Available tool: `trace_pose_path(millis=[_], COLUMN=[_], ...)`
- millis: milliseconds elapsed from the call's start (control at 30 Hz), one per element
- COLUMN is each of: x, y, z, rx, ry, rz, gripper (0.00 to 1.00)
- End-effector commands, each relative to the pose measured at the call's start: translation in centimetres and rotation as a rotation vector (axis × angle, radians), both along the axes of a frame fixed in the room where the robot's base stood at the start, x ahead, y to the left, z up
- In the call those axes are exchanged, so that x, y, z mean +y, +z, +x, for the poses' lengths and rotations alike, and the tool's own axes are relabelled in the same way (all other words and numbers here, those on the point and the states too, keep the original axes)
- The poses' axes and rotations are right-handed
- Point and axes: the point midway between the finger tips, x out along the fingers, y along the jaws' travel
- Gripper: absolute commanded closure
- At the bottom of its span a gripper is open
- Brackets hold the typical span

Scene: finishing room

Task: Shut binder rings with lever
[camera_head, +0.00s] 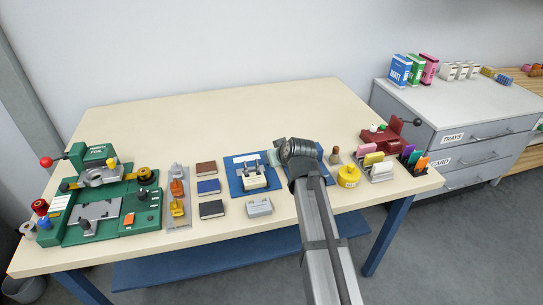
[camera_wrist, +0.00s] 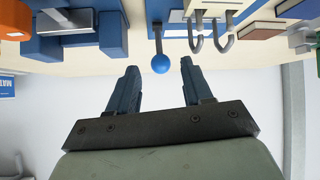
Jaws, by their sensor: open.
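In the wrist view a lever with a round blue knob (camera_wrist: 161,62) on a grey shaft hangs from the top of the picture. My gripper (camera_wrist: 158,66) is open, its two dark blue fingers either side of the knob with gaps; I cannot tell the depth between them. To the right, two grey hooked binder rings (camera_wrist: 222,44) curve out from a pale part; whether they meet at their tips is unclear. In the head view the pale binder unit (camera_head: 255,178) stands on a blue mat (camera_head: 236,187), left of my arm. My fingers are hidden there.
On the table (camera_head: 215,120), a green machine (camera_head: 96,213) stands left, near a tray of orange pieces and several books (camera_head: 208,186). Right of my arm are a yellow round container (camera_head: 349,176), card holders and a red device (camera_head: 381,137). The table's back is clear.

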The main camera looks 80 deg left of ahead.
Motion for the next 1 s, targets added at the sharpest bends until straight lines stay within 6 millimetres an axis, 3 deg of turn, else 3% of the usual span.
trace_pose_path(millis=[100, 333, 1000], x=[-1.8, -3.4, -3.8], y=[1.4, 2.9, 3.2], z=[0.1, 0.4, 0.4], rx=[0.000, 0.000, 0.000], ry=[0.000, 0.000, 0.000], rz=[0.001, 0.000, 0.000], gripper=[0.50, 0.50, 0.50])
